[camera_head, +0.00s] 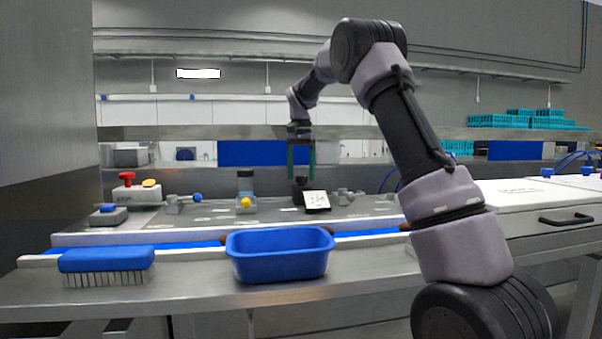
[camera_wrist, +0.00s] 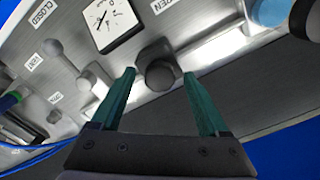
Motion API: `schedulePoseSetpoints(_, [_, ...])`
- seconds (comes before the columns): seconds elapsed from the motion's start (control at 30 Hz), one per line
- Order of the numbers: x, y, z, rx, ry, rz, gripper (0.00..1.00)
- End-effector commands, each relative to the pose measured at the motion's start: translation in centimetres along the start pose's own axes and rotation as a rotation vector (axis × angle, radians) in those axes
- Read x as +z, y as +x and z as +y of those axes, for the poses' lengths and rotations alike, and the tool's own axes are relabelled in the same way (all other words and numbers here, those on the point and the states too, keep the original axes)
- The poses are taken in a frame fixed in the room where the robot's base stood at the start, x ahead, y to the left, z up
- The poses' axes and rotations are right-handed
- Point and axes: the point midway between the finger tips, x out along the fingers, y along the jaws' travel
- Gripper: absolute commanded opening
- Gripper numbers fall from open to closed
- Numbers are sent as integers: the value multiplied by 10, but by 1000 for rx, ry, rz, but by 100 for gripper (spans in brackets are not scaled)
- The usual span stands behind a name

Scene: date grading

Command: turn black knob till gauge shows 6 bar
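The black knob (camera_head: 299,186) stands on the grey panel behind the white gauge (camera_head: 317,199). In the wrist view the knob (camera_wrist: 159,75) shows between my two green fingertips, with a gap on both sides. My gripper (camera_head: 301,176) points down, open and empty, with its tips at or just above the knob's top; I cannot tell the exact height. The square gauge face with a black frame shows at the top of the wrist view (camera_wrist: 110,20). It has a dark needle, but its numbers are too small to read.
A blue tub (camera_head: 280,254) and a blue brush (camera_head: 106,266) lie on the front ledge. A yellow-knobbed fitting (camera_head: 245,202), a blue-tipped lever (camera_head: 196,197) and a red-button box (camera_head: 127,191) stand left of the knob. A small metal fitting (camera_head: 344,197) is close on its right.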

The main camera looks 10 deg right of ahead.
Motion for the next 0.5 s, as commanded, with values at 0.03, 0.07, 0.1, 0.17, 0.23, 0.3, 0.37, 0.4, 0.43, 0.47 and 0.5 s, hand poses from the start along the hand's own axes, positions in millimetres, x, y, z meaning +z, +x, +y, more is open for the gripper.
schedulePoseSetpoints(0.03, [0,0,0,1,0,-1,78])
schedulePoseSetpoints(0.07, [0,1,0,1,0,-1,78])
schedulePoseSetpoints(0.1, [0,1,0,1,0,-2,78])
schedulePoseSetpoints(0.17, [0,1,0,1,0,-2,78])
schedulePoseSetpoints(0.23, [0,0,0,1,0,-2,78])
schedulePoseSetpoints(0.3, [0,-5,0,0,0,-1,78])
schedulePoseSetpoints(0.37, [0,-13,-1,-1,0,-1,78])
schedulePoseSetpoints(0.4, [0,-19,0,-1,-1,0,78])
schedulePoseSetpoints(0.43, [0,-25,0,-1,0,1,78])
schedulePoseSetpoints(0.47, [0,-31,0,-2,1,1,78])
schedulePoseSetpoints(0.5, [-1,-40,-1,-2,0,2,78])
